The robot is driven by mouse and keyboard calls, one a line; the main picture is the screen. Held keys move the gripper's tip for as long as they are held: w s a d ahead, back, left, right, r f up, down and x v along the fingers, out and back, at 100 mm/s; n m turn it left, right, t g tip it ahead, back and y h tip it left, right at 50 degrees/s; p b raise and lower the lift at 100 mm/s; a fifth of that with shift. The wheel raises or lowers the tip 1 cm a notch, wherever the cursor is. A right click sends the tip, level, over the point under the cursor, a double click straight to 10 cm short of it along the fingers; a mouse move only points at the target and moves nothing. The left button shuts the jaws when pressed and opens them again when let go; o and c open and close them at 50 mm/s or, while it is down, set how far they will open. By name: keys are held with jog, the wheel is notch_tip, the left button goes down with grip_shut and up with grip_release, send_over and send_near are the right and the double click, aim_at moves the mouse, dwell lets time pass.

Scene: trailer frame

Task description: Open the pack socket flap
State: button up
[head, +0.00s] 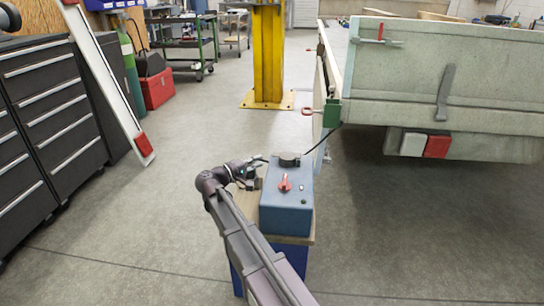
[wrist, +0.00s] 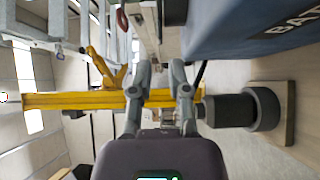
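The blue battery pack (head: 287,205) stands on a small wood-topped stand. A dark round fitting (head: 289,159) sits at its far edge; this may be the pack socket, but I cannot make out whether its flap is open or shut. In the wrist view the blue pack (wrist: 250,28), with part of its lettering, fills the upper right, and a dark part (wrist: 174,12) shows at its edge. My gripper (head: 252,170) is at the pack's left side, apart from it. In the wrist view my gripper (wrist: 160,70) has its fingers apart with nothing between them.
A black cylindrical piece (wrist: 235,109) stands on the wooden top (wrist: 291,115) beside the pack. The pack carries a red switch (head: 284,184). A black cable runs toward the trailer (head: 440,85). A yellow post (head: 268,55) is behind. Black drawer cabinets (head: 50,110) are left.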

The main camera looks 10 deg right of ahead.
aim_at(272, 163)
jog(key=shift+x, duration=3.3)
grip_shut()
